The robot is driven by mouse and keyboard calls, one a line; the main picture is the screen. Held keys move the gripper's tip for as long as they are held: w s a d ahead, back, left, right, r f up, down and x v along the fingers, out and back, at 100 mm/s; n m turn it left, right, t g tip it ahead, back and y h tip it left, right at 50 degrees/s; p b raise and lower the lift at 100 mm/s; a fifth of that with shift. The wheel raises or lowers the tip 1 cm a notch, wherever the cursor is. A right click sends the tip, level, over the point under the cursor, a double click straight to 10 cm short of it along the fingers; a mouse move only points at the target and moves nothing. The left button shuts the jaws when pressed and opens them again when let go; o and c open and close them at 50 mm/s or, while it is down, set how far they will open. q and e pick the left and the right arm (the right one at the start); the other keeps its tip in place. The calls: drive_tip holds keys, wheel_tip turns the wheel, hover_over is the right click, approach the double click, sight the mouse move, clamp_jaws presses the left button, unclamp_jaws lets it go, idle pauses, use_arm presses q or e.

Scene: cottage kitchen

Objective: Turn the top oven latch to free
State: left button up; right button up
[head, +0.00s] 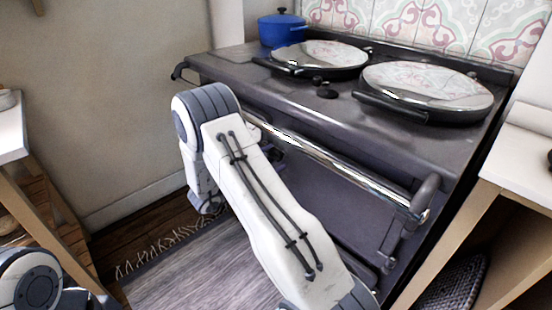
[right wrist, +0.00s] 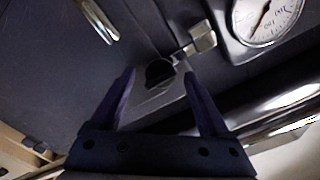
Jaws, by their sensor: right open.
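The dark oven (head: 350,205) stands against the tiled wall, its front partly hidden by my right arm in the head view. In the right wrist view, a latch with a dark knob (right wrist: 158,72) and a pale metal plate (right wrist: 199,40) sits on the dark oven front. My right gripper (right wrist: 159,77) is open, its two fingers on either side of the knob in the picture. I cannot tell whether they touch it. In the head view this gripper is mostly hidden behind my right arm. My left gripper is not in view.
A chrome rail (head: 325,158) runs along the oven front, close to my right gripper. A round gauge (right wrist: 268,18) and a chrome handle (right wrist: 98,20) are near the latch. Two lidded hotplates (head: 428,88) and a blue pot (head: 281,29) are on top. A wooden counter stands at right.

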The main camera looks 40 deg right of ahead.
drive_tip(key=shift+w+d, duration=0.1)
drive_tip(key=shift+d, duration=0.85)
clamp_jaws()
idle(0.8)
